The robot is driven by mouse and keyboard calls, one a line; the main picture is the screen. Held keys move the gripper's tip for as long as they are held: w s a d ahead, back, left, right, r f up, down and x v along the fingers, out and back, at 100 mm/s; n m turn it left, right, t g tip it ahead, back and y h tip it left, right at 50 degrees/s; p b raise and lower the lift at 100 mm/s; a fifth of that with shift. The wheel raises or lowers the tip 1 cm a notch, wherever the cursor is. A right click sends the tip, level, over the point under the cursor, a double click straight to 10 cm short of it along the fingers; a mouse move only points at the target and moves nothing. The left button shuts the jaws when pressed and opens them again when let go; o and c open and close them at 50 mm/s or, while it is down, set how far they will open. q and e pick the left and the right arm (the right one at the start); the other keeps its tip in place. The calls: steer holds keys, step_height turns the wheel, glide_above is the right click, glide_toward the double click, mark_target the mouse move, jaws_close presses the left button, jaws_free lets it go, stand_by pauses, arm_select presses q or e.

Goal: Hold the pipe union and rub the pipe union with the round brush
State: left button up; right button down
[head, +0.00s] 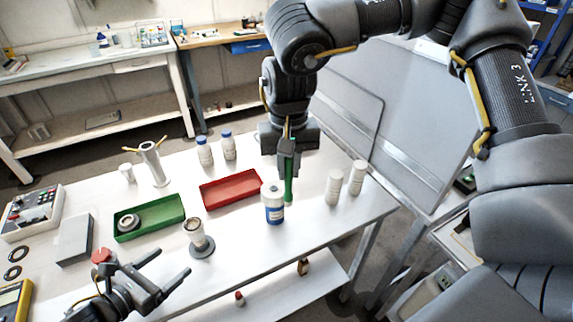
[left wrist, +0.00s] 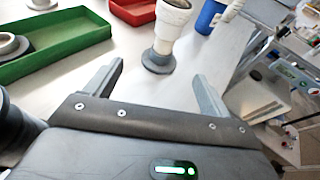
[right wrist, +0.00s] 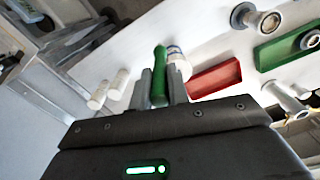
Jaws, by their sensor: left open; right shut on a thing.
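The pipe union (head: 198,240), a pale cylinder with a wide grey flange at its foot, stands upright on the white table. It also shows in the left wrist view (left wrist: 170,28), beyond the fingertips. My left gripper (head: 174,261) is open and empty in front of it, apart from it, with its fingers (left wrist: 158,70) pointing towards it. My right gripper (head: 288,168) is shut on the green handle of the round brush (head: 289,192), also seen in the right wrist view (right wrist: 160,62). The brush hangs at the table's right part; its bristles are not clearly visible.
A blue-and-white jar (head: 274,206) stands beside the brush. A red tray (head: 231,189) is empty; a green tray (head: 165,232) holds a grey ring-shaped part (head: 129,223). White bottles (head: 334,188) stand to the right. A metal stand (head: 153,165) is at the back.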

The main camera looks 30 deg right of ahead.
mark_target(195, 245)
arm_select(q)
steer(key=shift+s+d, duration=0.1)
steer(key=shift+s, duration=0.15)
arm_select(e)
steer(key=shift+s+r, duration=0.1)
steer(key=shift+s, duration=0.25)
arm_select(q)
steer(key=shift+d+r, duration=0.1)
steer(key=shift+d, duration=0.1)
steer(key=b+x, duration=0.1)
steer(key=x, duration=0.4)
steer(key=shift+w+a+f, duration=0.1)
steer(key=shift+w+f, duration=0.15)
steer(key=b+x, duration=0.2)
steer(key=shift+d+f+b, duration=0.2)
steer(key=shift+d+b, duration=0.2)
arm_select(e)
step_height(195, 245, down, 4)
steer(key=shift+s+r, duration=0.1)
steer(key=shift+r, duration=0.05)
arm_select(q)
steer(key=shift+w+d+f+b, duration=0.15)
steer(key=shift+w+d+b, duration=0.3)
steer(key=shift+w+d, duration=0.15)
arm_select(e)
steer(key=shift+w+f, duration=0.25)
steer(key=shift+f, duration=0.35)
steer(key=shift+s+r, duration=0.1)
steer(key=shift+s, duration=0.05)
